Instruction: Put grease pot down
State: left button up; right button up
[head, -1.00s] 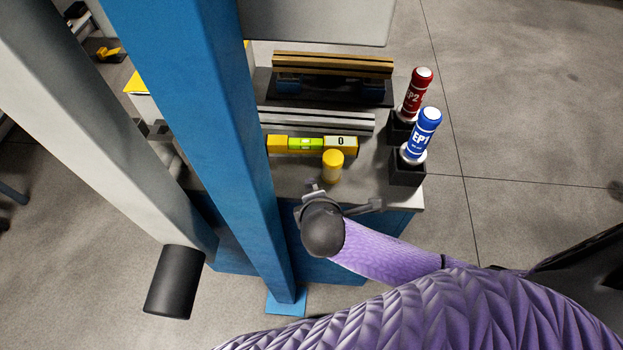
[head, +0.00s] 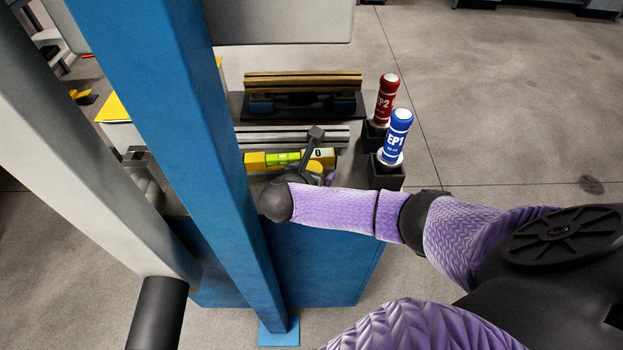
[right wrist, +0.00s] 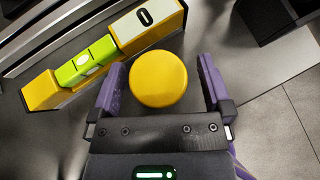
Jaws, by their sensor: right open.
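The yellow grease pot (right wrist: 158,78) stands on the grey bench top in the right wrist view, its round lid seen from above. My right gripper (right wrist: 160,74) is open, with one purple finger on each side of the pot. A gap shows at the right finger; the left finger is close to the pot, and I cannot tell whether it touches. In the head view my right gripper (head: 318,172) is over the bench's front part and mostly hides the pot. My left gripper is not in view.
A yellow spirit level (head: 257,160) with a green vial lies just behind the pot, with metal rails (head: 270,136) beyond. Blue EP1 (head: 397,138) and red EP2 (head: 386,98) tubes stand in black holders at right. A blue post (head: 180,130) blocks the left.

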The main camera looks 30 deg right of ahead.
grip_shut()
